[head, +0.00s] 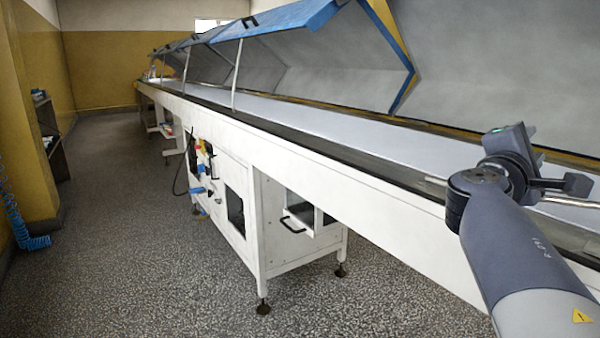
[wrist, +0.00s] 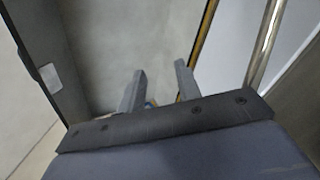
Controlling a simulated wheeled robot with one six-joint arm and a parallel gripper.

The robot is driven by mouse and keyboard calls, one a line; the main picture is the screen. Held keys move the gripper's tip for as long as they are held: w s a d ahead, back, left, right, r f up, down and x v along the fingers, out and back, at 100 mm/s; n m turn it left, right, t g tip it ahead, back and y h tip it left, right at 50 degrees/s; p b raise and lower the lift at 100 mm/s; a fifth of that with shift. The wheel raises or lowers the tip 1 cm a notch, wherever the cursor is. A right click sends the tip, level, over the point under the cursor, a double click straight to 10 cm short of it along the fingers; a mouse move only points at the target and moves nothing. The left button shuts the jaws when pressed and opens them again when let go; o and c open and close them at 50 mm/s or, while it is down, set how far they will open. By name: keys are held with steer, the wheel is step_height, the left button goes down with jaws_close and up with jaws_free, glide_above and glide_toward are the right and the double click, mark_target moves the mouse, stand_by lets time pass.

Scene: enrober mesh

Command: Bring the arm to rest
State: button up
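My arm comes in from the lower right of the head view and reaches up over the near rail of the long conveyor line (head: 330,165). Its wrist end is above the belt edge, but the fingers are not clear there. In the wrist view my gripper (wrist: 160,70) shows two grey fingers standing apart with a gap between them. The gap looks empty. I see nothing held and no loose object at the fingertips.
Raised blue-edged covers (head: 310,22) stand open above the belt (head: 385,135). A metal bar (wrist: 266,40) runs close right of the fingers in the wrist view. A white cabinet (head: 262,215) stands under the line. The speckled floor (head: 130,230) at left is clear.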

steer(key=w+a+r+n+y+p, duration=0.1)
steer(key=w+a+r+n+p, duration=0.3)
steer(key=p, duration=1.1)
steer(key=w+a+r+n+y+p, duration=0.1)
steer(key=w+a+r+n+p, duration=0.3)
steer(key=p, duration=1.2)
steer(key=w+a+n, duration=0.2)
steer(key=w+n, duration=0.2)
steer(key=n, duration=0.2)
steer(key=shift+y, duration=0.3)
steer(key=shift+s+p, duration=0.1)
steer(key=shift+p, duration=0.2)
